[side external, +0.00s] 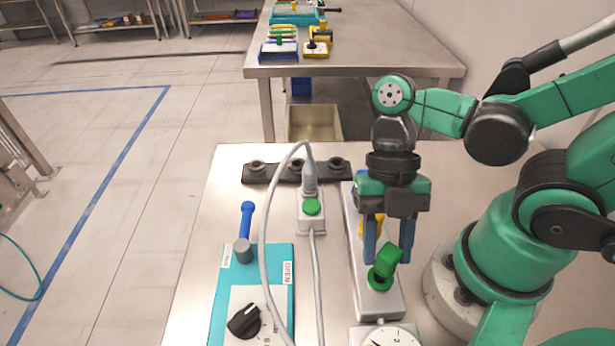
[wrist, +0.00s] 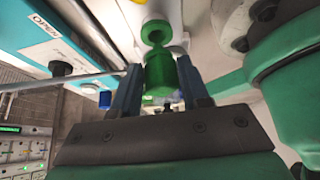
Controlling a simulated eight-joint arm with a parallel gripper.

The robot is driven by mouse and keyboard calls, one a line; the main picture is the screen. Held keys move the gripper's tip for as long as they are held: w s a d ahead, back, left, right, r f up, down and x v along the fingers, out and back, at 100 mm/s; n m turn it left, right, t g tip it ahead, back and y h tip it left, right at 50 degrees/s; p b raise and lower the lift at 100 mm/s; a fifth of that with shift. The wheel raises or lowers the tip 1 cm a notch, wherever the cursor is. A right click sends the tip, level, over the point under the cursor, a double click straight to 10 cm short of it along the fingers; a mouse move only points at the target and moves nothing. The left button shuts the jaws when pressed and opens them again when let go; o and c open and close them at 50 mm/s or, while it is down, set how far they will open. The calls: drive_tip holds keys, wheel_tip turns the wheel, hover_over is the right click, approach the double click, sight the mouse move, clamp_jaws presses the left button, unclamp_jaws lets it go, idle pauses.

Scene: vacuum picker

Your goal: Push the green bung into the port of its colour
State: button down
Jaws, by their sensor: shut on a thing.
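The green bung (side external: 388,261) is between the fingers of my gripper (side external: 388,254), which is shut on it. It looks tilted in the side view. The green port (side external: 379,282) is a green ring on the near end of a long pale block (side external: 380,303), just below the bung. In the wrist view the bung (wrist: 160,75) lies between the fingertips (wrist: 159,78), with the green port (wrist: 155,32) right beyond its end. I cannot tell whether the bung's tip touches the port or is apart from it.
A yellow part (side external: 371,227) and a blue part sit farther back on the block, partly hidden by my gripper. To the left stand a grey box with a green button (side external: 312,207), a looping cable and a teal panel (side external: 283,254) with a black knob. A round dial (side external: 394,336) is in front.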

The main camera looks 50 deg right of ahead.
drive_tip(key=shift+f, duration=1.2)
idle(1.0)
drive_tip(key=shift+c, duration=1.7)
unclamp_jaws()
drive_tip(key=v, duration=0.6)
